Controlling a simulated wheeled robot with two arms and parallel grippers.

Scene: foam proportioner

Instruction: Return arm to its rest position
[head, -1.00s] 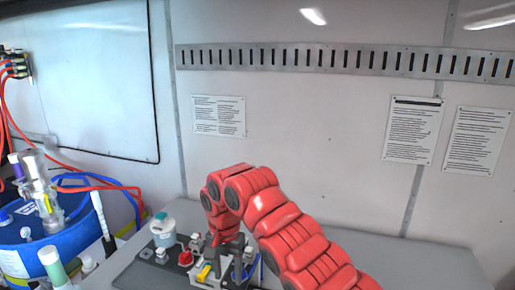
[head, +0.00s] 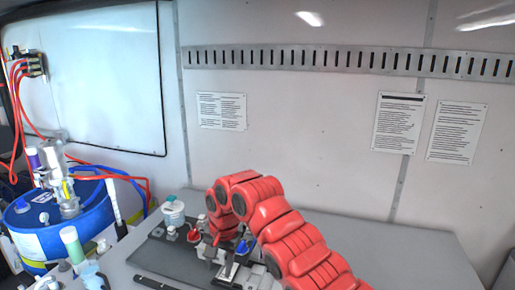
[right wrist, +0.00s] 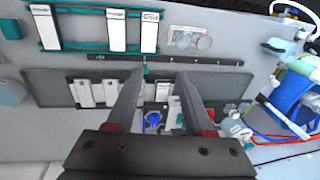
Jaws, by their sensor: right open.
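My right arm, in red padded covers, reaches in from the bottom right of the head view. Its gripper (head: 230,266) hangs low over the equipment on the grey table and is partly hidden by the arm. In the right wrist view its two dark fingers (right wrist: 162,78) are spread apart with nothing held between them. Behind them show a blue ring-like part (right wrist: 153,120) and small fittings. In the head view the equipment has a red knob (head: 194,236) and a blue knob (head: 243,247) near the gripper. Contact with them cannot be told. My left gripper is not in view.
A blue drum (head: 80,233) with a clear pump and hoses stands at the left. A white jar (head: 172,213) stands behind the equipment. The grey table (head: 400,255) is clear to the right. A wall with paper notices (head: 221,110) closes the back.

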